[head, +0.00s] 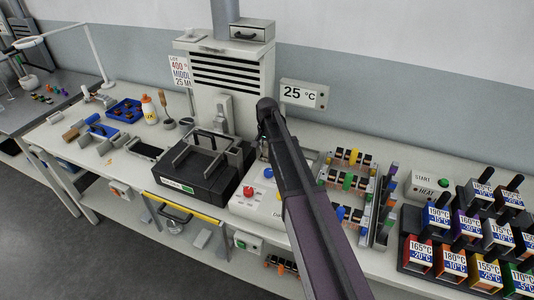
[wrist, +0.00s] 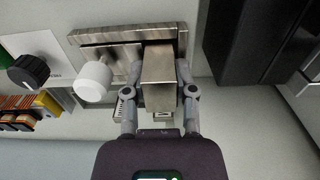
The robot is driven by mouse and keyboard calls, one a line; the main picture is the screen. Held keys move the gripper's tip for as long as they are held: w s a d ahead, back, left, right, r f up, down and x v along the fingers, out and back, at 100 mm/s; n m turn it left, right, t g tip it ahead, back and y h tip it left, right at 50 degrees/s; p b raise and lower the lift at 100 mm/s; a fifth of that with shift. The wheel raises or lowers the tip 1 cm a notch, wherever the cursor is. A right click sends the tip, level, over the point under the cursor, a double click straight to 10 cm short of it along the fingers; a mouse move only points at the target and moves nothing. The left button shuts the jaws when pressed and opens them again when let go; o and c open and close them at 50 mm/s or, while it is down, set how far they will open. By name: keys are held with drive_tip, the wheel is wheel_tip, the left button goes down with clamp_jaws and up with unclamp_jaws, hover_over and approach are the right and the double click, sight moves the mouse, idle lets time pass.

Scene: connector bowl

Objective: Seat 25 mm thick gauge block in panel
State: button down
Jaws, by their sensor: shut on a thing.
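My gripper (wrist: 160,92) is shut on a metallic rectangular block (wrist: 160,66), with one finger on each side of it. In the wrist view the block's far end overlaps a brushed-metal framed recess (wrist: 105,36) in a light panel (wrist: 50,45). I cannot tell whether the block touches the frame or enters it. The block's thickness cannot be read. In the head view my arm crosses the middle of the bench, and the gripper and block are hidden.
In the wrist view a white knob (wrist: 92,82) and a black knob (wrist: 30,72) stand left of the block, and a dark box (wrist: 245,40) is at right. In the head view a black fixture (head: 195,178) sits left of my arm, and labelled blocks (head: 455,235) stand at right.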

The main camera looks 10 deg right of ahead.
drive_tip(key=shift+f, duration=0.25)
drive_tip(key=shift+c, duration=2.1)
unclamp_jaws()
drive_tip(key=shift+r, duration=0.15)
wheel_tip(320, 180, up, 12)
drive_tip(key=p, duration=1.2)
drive_tip(key=shift+s, duration=0.15)
drive_tip(key=s+n, duration=0.2)
drive_tip(key=s, duration=0.6)
drive_tip(key=s+n, duration=0.2)
drive_tip(key=s, duration=0.7)
drive_tip(key=s+n, duration=0.2)
drive_tip(key=s, duration=0.7)
drive_tip(key=shift+d+n, duration=0.1)
drive_tip(key=shift+n, duration=0.3)
